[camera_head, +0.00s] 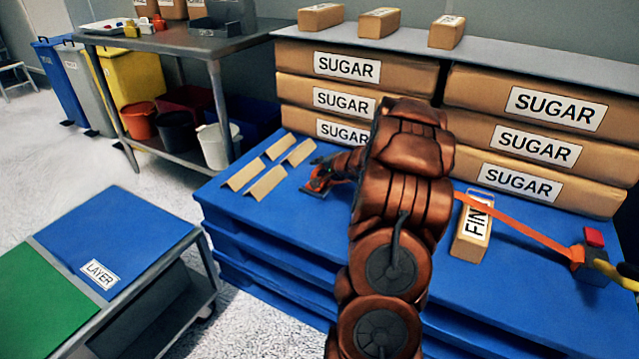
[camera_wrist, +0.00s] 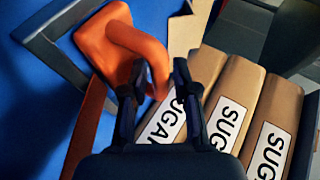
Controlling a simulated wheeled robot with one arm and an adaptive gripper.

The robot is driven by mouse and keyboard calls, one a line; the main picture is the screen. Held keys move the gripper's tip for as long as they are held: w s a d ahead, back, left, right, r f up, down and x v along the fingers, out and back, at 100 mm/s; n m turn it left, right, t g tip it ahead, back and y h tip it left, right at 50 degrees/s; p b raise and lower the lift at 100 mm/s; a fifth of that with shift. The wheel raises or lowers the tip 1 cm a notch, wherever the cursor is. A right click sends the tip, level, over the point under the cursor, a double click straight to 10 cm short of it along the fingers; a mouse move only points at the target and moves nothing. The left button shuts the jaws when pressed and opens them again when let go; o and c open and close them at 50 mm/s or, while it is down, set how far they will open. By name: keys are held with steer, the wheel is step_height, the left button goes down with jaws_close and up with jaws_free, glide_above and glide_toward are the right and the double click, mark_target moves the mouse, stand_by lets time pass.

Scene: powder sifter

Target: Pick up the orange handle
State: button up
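The orange handle (camera_head: 319,180) belongs to a small tool with a dark grey flat part, lying on the blue pallet (camera_head: 300,222) to the left of my arm. In the wrist view the handle (camera_wrist: 110,45) is large at the upper left, its curved end reaching into the space between my fingers. My gripper (camera_wrist: 155,88) is open, with the two dark fingers well apart. Whether either finger touches the handle cannot be told. In the head view my gripper (camera_head: 332,166) is right at the handle, partly hidden by my brown-covered arm.
Stacked sugar bags (camera_head: 345,100) stand behind the pallet's clear front strip. Several cardboard angle pieces (camera_head: 266,185) lie left of the handle. A bag labelled "FINE" (camera_head: 471,235) and an orange strap (camera_head: 520,228) lie right of my arm. A cart (camera_head: 110,240) stands at left.

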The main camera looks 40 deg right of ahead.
steer(key=shift+c, duration=0.2)
jaws_close()
stand_by(0.4)
